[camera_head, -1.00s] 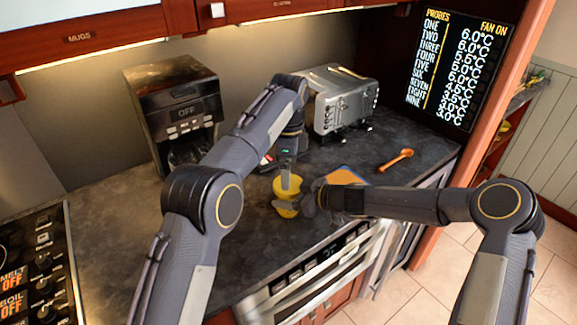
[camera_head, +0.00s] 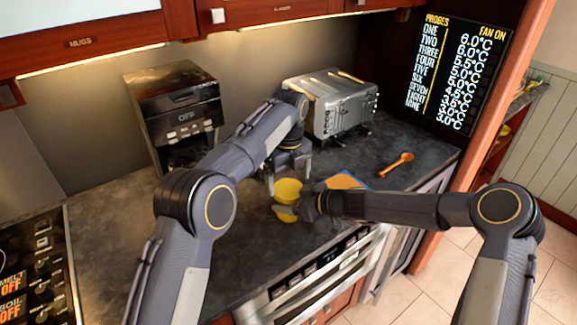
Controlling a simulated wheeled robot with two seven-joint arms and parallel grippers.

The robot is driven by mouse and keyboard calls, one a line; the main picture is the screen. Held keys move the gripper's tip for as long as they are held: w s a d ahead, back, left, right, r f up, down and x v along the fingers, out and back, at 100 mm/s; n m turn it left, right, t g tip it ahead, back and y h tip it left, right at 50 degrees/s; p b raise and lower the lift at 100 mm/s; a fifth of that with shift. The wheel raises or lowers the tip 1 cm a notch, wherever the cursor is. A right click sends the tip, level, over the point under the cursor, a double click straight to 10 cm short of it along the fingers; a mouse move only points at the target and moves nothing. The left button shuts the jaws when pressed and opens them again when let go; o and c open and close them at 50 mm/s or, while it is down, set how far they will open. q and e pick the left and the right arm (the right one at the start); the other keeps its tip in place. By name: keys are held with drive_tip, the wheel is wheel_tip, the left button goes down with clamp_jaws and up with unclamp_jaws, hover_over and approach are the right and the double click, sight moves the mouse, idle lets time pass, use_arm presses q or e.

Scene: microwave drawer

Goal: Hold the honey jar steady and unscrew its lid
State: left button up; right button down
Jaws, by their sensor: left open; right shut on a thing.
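The yellow honey jar (camera_head: 288,189) stands on the dark counter in the middle of the head view. Its top is wide and round, and I cannot clearly tell lid from jar. My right gripper (camera_head: 288,210) comes in from the right and is shut around the jar's lower part, hiding some of it. My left gripper (camera_head: 288,174) points down from above with its fingers spread wide. One finger shows to the left of the jar's top and one to the right, and whether they touch it cannot be told.
A coffee machine (camera_head: 174,110) stands at the back left and a silver toaster (camera_head: 333,103) at the back. An orange spoon (camera_head: 396,162) lies to the right. A blue-and-orange flat item (camera_head: 345,180) lies behind my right arm. A stove (camera_head: 38,262) is at the left.

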use_arm(q)
drive_tip(key=shift+f, duration=1.25)
drive_tip(key=c, duration=1)
drive_tip(key=n, duration=1)
drive_tip(key=shift+r, duration=0.1)
drive_tip(key=o, duration=1.1)
